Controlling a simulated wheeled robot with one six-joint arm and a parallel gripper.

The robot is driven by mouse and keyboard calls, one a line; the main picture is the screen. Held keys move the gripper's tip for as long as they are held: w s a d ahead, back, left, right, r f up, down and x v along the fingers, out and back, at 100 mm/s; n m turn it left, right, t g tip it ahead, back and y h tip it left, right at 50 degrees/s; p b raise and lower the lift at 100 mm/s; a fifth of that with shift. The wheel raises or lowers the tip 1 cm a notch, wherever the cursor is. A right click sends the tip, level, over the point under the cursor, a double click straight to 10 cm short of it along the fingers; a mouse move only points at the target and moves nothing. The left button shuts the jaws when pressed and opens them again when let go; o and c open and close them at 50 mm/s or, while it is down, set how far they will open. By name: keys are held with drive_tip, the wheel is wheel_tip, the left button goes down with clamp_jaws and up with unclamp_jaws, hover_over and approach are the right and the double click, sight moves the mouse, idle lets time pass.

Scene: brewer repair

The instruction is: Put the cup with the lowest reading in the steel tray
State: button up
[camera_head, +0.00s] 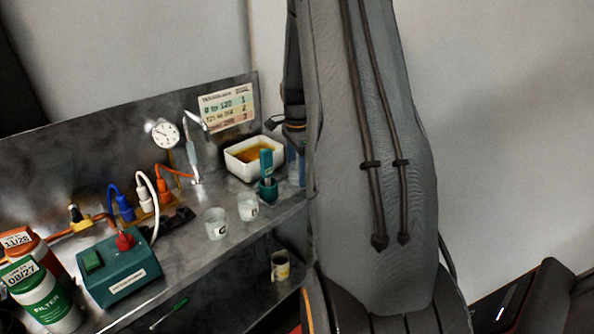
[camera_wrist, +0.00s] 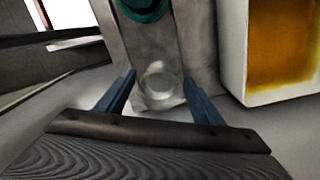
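In the wrist view my gripper (camera_wrist: 158,85) is open, its two blue fingers wide apart. A small clear cup (camera_wrist: 160,80) stands between and just beyond the fingertips, with gaps on both sides; no label shows there. In the head view a clear cup marked C (camera_head: 215,223) and another clear cup (camera_head: 248,207) with a letter hard to read stand on the metal bench. A green meter (camera_head: 266,162) stands in a dark green holder (camera_head: 267,190); its reading is not legible. I cannot make out the steel tray. My arm hides the bench's right end.
A white basin of amber liquid (camera_head: 231,159) stands behind the cups; it also shows close right of my gripper (camera_wrist: 236,60). A range card (camera_head: 228,106), green switch box (camera_head: 118,268) and filter canister (camera_head: 45,300) are around. A mug (camera_head: 280,266) stands on the lower shelf.

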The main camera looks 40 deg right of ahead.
sight(271, 150)
wheel_tip(271, 150, up, 12)
drive_tip(key=b, duration=0.2)
drive_tip(key=shift+r+b, duration=0.2)
drive_tip(key=shift+b, duration=0.2)
idle(0.5)
drive_tip(key=a+n, duration=0.1)
drive_tip(key=a, duration=0.2)
drive_tip(key=a+f+n, duration=0.1)
drive_tip(key=a+n, duration=0.1)
drive_tip(key=a, duration=0.1)
drive_tip(key=a+n, duration=0.2)
drive_tip(key=a, duration=0.1)
drive_tip(key=shift+a+f+t, duration=0.1)
drive_tip(key=shift+f+t, duration=0.2)
drive_tip(key=shift+f, duration=0.1)
drive_tip(key=s+a+f+n, duration=0.4)
drive_tip(key=s+a+n, duration=0.4)
drive_tip(key=a, duration=0.3)
drive_tip(key=s+a+f+n, duration=0.4)
drive_tip(key=s+a+n, duration=0.4)
drive_tip(key=a, duration=0.4)
drive_tip(key=shift+a+f+n, duration=0.15)
drive_tip(key=shift+n, duration=0.15)
